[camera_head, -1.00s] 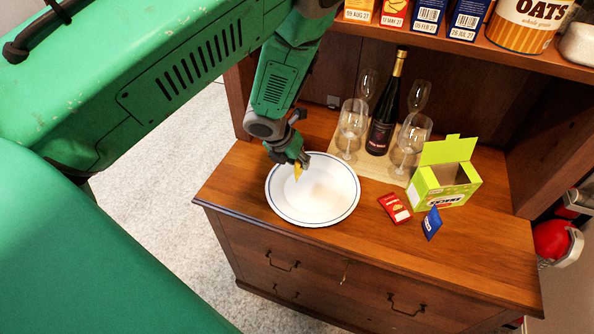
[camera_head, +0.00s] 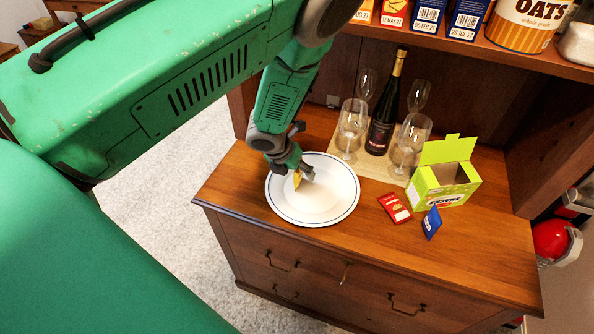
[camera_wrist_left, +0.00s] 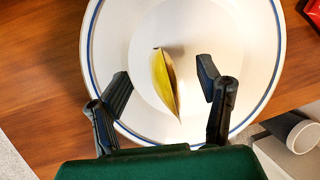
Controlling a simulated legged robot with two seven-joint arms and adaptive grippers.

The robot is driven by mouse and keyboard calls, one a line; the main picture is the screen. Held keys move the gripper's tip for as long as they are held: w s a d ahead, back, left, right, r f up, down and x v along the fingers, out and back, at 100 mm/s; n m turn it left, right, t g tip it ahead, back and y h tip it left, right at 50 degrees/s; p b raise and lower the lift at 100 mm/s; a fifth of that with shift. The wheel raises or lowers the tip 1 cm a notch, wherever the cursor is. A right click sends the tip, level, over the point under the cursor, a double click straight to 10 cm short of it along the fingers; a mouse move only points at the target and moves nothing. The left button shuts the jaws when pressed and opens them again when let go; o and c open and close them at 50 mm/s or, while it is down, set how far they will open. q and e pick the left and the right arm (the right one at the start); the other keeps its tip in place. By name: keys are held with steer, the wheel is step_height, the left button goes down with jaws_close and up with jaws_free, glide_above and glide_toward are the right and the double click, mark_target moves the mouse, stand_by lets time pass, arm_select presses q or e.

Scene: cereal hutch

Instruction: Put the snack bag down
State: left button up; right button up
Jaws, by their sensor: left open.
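The yellow snack bag (camera_head: 297,180) is at the white plate with a blue rim (camera_head: 329,209). My left gripper (camera_head: 302,174) is over the plate's left part, right at the bag. In the left wrist view the bag (camera_wrist_left: 163,76) shows edge-on between the two spread fingers, with a gap on each side. The plate (camera_wrist_left: 109,48) lies behind it. The gripper is open. I cannot tell whether the bag touches the plate. My right gripper is not in view.
A red packet (camera_head: 395,208) and a blue packet (camera_head: 432,223) are right of the plate. An open green box (camera_head: 443,187) stands behind them. A dark bottle (camera_head: 384,116) and several glasses stand on a board at the back. The counter's front right is clear.

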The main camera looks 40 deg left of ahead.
arm_select(q)
steer(key=shift+r, duration=0.15)
steer(key=v, duration=1.2)
steer(key=s+d+f+n, duration=0.1)
steer(key=s+f+n, duration=0.2)
steer(key=n, duration=0.1)
steer(key=s+d+f+n, duration=0.1)
steer(key=s+f+n, duration=0.1)
steer(key=n, duration=0.3)
steer(key=s+d+f+n+g, duration=0.1)
steer(key=s+f+n, duration=0.2)
steer(key=s+n, duration=0.1)
steer(key=shift+s+d+f+n, duration=0.1)
steer(key=shift+s+f+n, duration=0.3)
steer(key=shift+n, duration=0.2)
steer(key=s+d+f+n+g, duration=0.1)
steer(key=s+f+n, duration=0.1)
steer(key=s+n, duration=0.5)
steer(key=s+d+f+n+g+y, duration=0.1)
steer(key=s+f+n, duration=0.1)
steer(key=s+n, duration=0.6)
steer(key=n, duration=0.3)
steer(key=shift+s+d+f+n+g, duration=0.15)
steer(key=shift+s+f+n+g, duration=0.15)
steer(key=shift+f+n+g, duration=0.1)
step_height(320, 180, down, 9)
steer(key=b, duration=0.8)
steer(key=shift+b, duration=0.35)
